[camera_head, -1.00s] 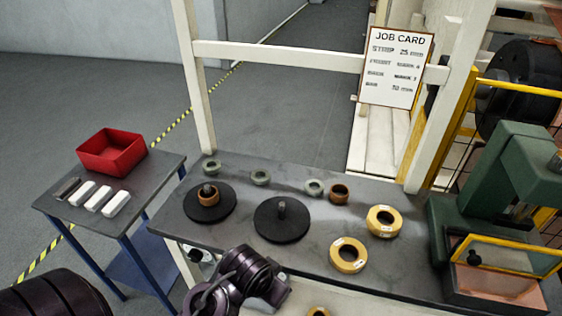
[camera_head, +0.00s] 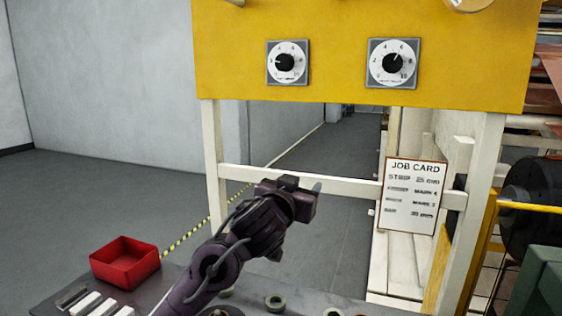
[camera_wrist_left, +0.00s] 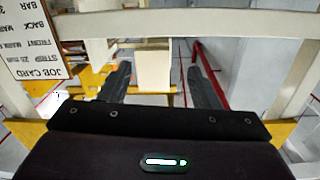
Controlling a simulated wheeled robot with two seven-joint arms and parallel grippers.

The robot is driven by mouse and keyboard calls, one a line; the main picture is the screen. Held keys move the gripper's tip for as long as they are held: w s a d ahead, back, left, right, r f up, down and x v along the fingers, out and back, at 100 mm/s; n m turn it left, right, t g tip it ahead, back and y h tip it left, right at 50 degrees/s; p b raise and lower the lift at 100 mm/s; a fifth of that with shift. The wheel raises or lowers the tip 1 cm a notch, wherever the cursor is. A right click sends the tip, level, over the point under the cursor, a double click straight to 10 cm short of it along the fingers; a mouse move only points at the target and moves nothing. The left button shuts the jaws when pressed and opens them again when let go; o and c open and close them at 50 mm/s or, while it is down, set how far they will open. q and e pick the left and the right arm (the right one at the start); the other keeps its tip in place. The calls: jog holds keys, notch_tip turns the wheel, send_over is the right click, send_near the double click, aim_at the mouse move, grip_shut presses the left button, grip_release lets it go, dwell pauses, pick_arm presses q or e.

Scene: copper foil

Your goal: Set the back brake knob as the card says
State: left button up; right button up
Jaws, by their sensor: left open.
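Two dials with black knobs are on the yellow panel (camera_head: 340,90), a left knob (camera_head: 285,62) and a right knob (camera_head: 393,63). Their captions are too small to read, so I cannot tell which is the back brake. The left pointer seems to face left and the right one up and right. My left gripper (camera_head: 303,190) is open and empty below the panel, apart from both knobs. Its spread fingers show in the wrist view (camera_wrist_left: 160,88).
A white crossbar (camera_head: 345,185) runs between the white posts beside my left gripper. A red bin (camera_head: 125,261) stands at lower left. Small rings (camera_head: 275,303) lie on the bench at the bottom. Green machinery (camera_head: 535,280) is at lower right.

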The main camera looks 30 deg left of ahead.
aim_at(282, 66)
pick_arm(q)
jog(key=s+a+r+n+t+y, duration=0.1)
jog(key=s+a+r+t, duration=0.15)
jog(key=r, duration=0.75)
jog(key=s+a+r+n+t+y, duration=0.1)
jog(key=a+r+t, duration=0.15)
jog(key=r, duration=0.85)
jog(key=p+x, duration=0.3)
jog(key=x, duration=0.2)
jog(key=shift+w+a+r, duration=0.15)
jog(key=shift+w+r, duration=0.05)
jog(key=shift+w, duration=0.1)
jog(key=shift+w+a+r+h, duration=0.15)
jog(key=shift+w+h, duration=0.15)
jog(key=shift+w, duration=0.5)
jog(key=shift+c, duration=0.4)
